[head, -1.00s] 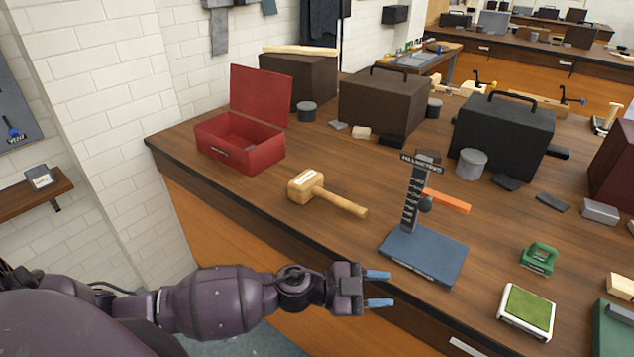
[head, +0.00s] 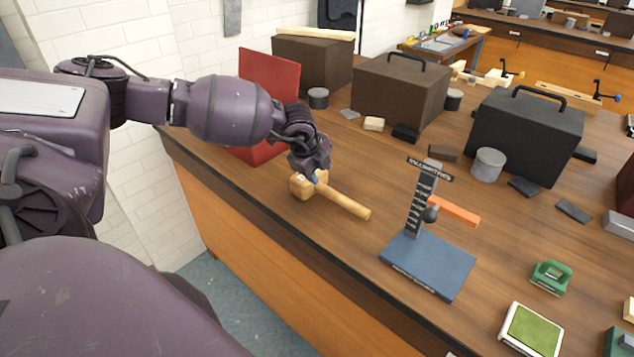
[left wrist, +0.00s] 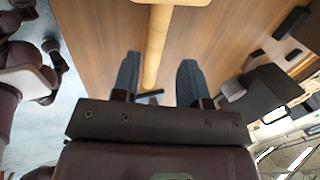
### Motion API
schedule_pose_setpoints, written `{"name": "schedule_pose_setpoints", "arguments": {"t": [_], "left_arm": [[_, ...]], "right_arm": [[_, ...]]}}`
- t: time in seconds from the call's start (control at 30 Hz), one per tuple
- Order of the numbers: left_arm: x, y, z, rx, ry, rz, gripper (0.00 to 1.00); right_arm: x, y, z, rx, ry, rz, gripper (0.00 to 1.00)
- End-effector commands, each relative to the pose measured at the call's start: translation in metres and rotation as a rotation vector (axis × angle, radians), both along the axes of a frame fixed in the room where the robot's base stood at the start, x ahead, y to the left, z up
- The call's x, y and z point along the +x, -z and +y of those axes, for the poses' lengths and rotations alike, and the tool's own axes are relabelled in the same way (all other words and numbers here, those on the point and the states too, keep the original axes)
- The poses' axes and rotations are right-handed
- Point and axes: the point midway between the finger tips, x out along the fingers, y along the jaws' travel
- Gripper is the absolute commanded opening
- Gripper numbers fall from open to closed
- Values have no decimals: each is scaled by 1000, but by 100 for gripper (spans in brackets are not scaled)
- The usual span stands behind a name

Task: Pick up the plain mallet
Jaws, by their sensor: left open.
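The plain wooden mallet (head: 345,203) lies on the bench near its front edge, its head at the left and its handle pointing to the lower right. My left gripper (head: 316,176) is directly over the mallet near where head and handle meet, and hides part of it. In the left wrist view the mallet's handle (left wrist: 157,45) runs between the two open fingers of the left gripper (left wrist: 158,82), with the mallet head at the top edge. Whether the fingers touch the handle cannot be told. My right gripper is not in view.
A red open box (head: 268,80) stands behind my left arm. A blue-based stand (head: 430,265) with an orange arm (head: 455,211) is right of the mallet. Dark cases (head: 400,92) and a grey tin (head: 488,164) stand farther back. Bare bench lies between mallet and stand.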

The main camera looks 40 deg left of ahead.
Motion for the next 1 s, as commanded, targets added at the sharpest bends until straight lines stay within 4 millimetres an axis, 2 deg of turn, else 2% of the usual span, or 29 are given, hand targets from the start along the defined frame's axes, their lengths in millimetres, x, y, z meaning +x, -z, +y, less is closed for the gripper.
{"name": "schedule_pose_setpoints", "arguments": {"t": [0.23,0.53,0.8,1.0], "left_arm": [[13,34,-3,-2,3,1,40],[21,51,-6,-3,5,1,40],[33,83,-9,-4,4,0,40],[37,92,-9,-3,3,-1,40]], "right_arm": [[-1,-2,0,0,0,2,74],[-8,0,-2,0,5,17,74],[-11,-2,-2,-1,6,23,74],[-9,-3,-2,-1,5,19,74]]}}
